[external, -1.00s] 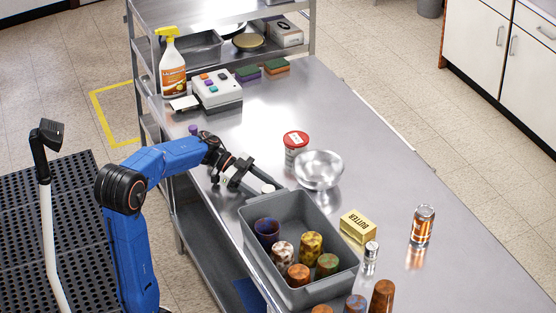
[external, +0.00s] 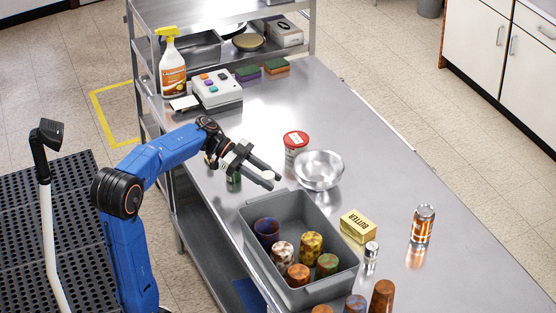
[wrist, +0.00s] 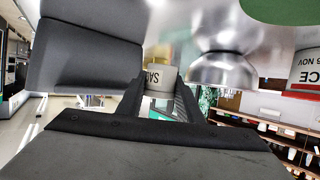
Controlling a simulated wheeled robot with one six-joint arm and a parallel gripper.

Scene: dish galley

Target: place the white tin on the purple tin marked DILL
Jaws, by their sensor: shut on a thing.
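The white tin (wrist: 160,79) is between my fingertips in the wrist view, with dark lettering that looks like SAG upside down.
The grey tub (external: 330,228) holds several cups. The metal bowl (external: 320,170), red-lidded tub (external: 296,143) and butter (external: 357,226) stand nearby. A button box (external: 217,88) and spray bottle (external: 172,70) are at the back.

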